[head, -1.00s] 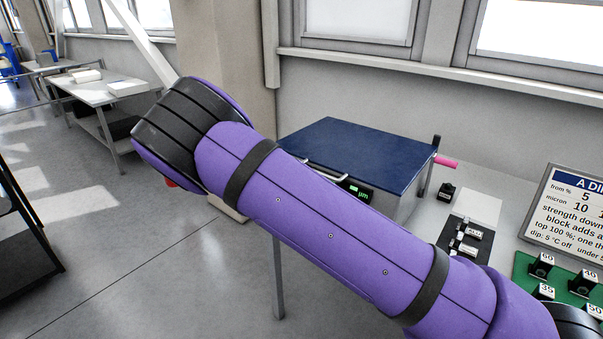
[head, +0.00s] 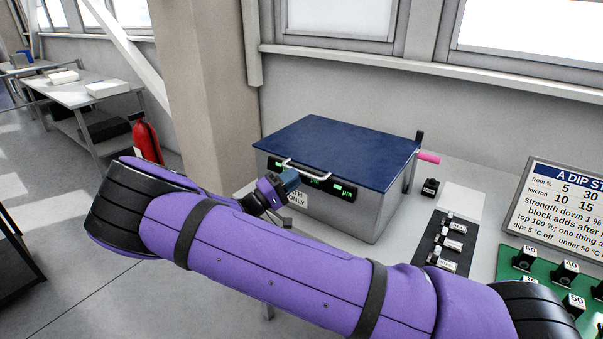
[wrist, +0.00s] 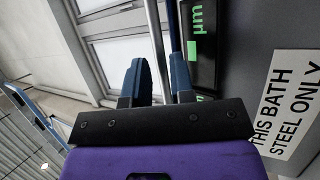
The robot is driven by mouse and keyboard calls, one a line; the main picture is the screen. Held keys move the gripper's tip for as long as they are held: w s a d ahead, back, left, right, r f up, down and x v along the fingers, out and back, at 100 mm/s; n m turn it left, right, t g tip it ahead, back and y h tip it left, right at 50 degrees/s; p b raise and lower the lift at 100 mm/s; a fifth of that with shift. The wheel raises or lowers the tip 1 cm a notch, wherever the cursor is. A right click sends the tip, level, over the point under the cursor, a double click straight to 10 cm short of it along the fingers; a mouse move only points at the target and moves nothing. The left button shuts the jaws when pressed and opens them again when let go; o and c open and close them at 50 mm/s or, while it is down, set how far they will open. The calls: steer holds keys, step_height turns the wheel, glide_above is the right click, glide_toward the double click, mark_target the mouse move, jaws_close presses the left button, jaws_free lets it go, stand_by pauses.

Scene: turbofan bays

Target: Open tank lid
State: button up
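The tank is a grey metal box (head: 380,210) with a dark blue lid (head: 345,145), which lies flat and closed. A pale bar handle (head: 315,173) runs along the lid's front edge. My gripper (head: 290,178) is at the left end of this handle, in front of the tank. In the wrist view, my gripper's two blue fingers (wrist: 158,75) stand apart, with the bar handle (wrist: 154,30) running between them. I cannot tell if either finger touches the bar. Green-lit displays (head: 345,190) and a white label (head: 298,197) are on the tank's front.
A pink-tipped rod (head: 428,157) sticks out at the tank's right. A wall with windows is behind. A red extinguisher (head: 146,140) stands left.

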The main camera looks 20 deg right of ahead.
mark_target(302, 172)
steer(key=shift+x, duration=1.7)
jaws_close()
